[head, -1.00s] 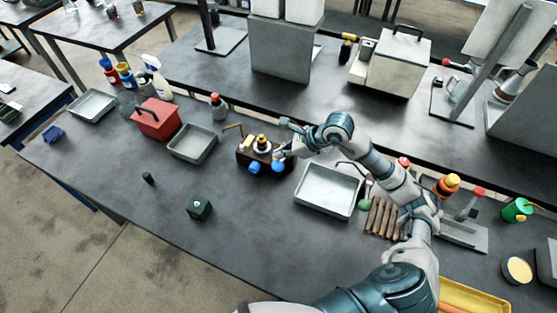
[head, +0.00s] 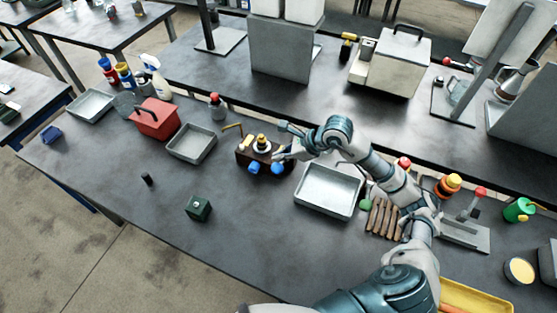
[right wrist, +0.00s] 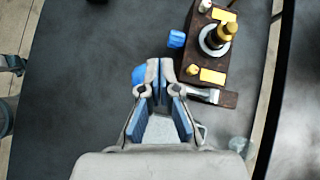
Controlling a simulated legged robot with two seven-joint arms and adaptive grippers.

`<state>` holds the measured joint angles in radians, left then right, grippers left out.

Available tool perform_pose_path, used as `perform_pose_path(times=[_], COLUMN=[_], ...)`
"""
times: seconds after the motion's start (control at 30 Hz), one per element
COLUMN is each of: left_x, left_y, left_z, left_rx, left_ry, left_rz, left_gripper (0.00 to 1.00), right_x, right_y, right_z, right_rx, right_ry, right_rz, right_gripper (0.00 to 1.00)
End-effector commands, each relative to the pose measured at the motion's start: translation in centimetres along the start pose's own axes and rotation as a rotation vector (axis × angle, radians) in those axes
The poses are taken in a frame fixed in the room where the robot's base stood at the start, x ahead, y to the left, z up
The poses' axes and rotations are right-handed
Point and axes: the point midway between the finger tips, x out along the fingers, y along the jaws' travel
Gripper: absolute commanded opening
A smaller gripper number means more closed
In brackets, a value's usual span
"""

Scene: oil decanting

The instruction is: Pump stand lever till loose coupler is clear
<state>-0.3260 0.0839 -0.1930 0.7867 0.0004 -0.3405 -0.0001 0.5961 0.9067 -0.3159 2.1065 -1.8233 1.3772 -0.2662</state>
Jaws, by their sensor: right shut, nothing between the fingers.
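The stand is a dark brown block (head: 243,157) near the middle of the bench in the head view. It also shows at upper right in the right wrist view (right wrist: 199,60). It bears a black and yellow upright fitting (right wrist: 222,34) on a white ring, yellow labels and blue knobs (head: 254,168). A silver bar (right wrist: 205,95) sticks out at its near side; I cannot tell whether it is the lever. My right gripper (head: 281,155) is shut and empty beside the block's right end. It is also central in the right wrist view (right wrist: 158,75). My left gripper is out of view.
A grey tray (head: 327,209) lies right of the stand, and another tray (head: 190,155) lies left. The front of the bench is mostly clear.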

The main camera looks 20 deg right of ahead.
Motion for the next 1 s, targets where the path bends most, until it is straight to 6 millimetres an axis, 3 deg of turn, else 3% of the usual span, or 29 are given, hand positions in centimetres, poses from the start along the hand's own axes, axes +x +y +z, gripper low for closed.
perform_pose_path(times=[1.0], left_x=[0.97], left_y=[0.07], left_z=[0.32], left_rx=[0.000], left_ry=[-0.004], left_rz=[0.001], left_gripper=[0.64], right_x=[0.93], right_y=[0.66], right_z=[-0.73], right_rx=[0.001], right_ry=[0.002], right_rz=[0.001], right_gripper=[0.00])
